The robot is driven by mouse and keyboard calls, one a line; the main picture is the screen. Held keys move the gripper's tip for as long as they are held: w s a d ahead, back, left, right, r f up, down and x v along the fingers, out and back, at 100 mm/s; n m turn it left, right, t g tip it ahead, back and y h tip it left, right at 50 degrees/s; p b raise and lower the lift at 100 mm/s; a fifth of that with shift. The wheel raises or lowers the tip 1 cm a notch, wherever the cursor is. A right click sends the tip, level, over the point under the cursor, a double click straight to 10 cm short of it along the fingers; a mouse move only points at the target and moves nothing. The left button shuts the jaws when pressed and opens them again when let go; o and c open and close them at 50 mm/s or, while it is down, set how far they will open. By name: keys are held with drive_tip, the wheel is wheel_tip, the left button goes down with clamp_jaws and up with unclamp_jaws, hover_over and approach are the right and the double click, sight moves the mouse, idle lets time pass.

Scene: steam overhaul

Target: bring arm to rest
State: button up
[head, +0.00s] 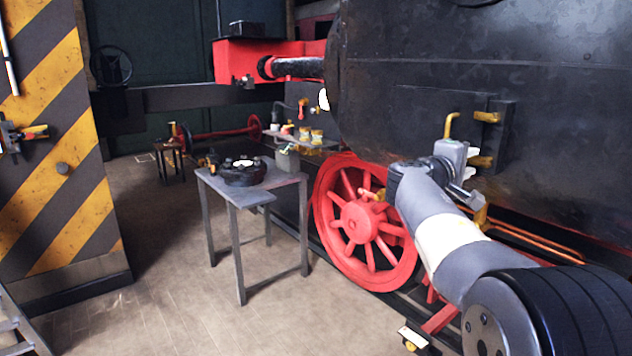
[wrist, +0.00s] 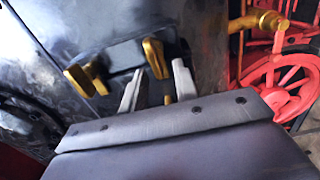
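My grey and white arm (head: 450,245) reaches up from the lower right toward the side of the dark locomotive (head: 410,100). My gripper (head: 474,164) is at its end, in front of the dark side and close to brass fittings (head: 487,117). In the wrist view my gripper (wrist: 157,88) shows two pale fingers standing apart, with nothing seen held between them. Brass handles (wrist: 86,78) on a dark plate lie beyond the fingertips. I cannot tell whether a finger touches them.
A red spoked wheel (head: 362,228) stands below and left of my gripper. A metal table (head: 284,181) holds a dark round part (head: 243,174) and a grey pot (head: 287,161). A yellow-and-black striped panel (head: 55,170) stands at left. Floor between is open.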

drive_tip(key=b+v, duration=0.3)
drive_tip(key=v, duration=0.8)
drive_tip(key=w+d+p, duration=0.1)
drive_tip(key=w+d, duration=0.1)
drive_tip(key=d, duration=0.1)
drive_tip(key=w+d+m+p, duration=0.1)
drive_tip(key=w+d, duration=0.1)
drive_tip(key=w+d+m, duration=0.1)
drive_tip(key=w+d, duration=0.1)
drive_tip(key=d, duration=0.1)
drive_tip(key=shift+w+d+r+p, duration=0.2)
drive_tip(key=shift+w+d+p, duration=0.15)
drive_tip(key=shift+p, duration=0.05)
drive_tip(key=m, duration=0.4)
drive_tip(key=shift+s+d+r, duration=0.1)
drive_tip(key=shift+d+r, duration=0.05)
drive_tip(key=shift+r, duration=0.2)
drive_tip(key=shift+s+r+m+p, duration=0.15)
drive_tip(key=shift+m+p, duration=0.25)
drive_tip(key=shift+m, duration=0.9)
drive_tip(key=shift+d, duration=0.1)
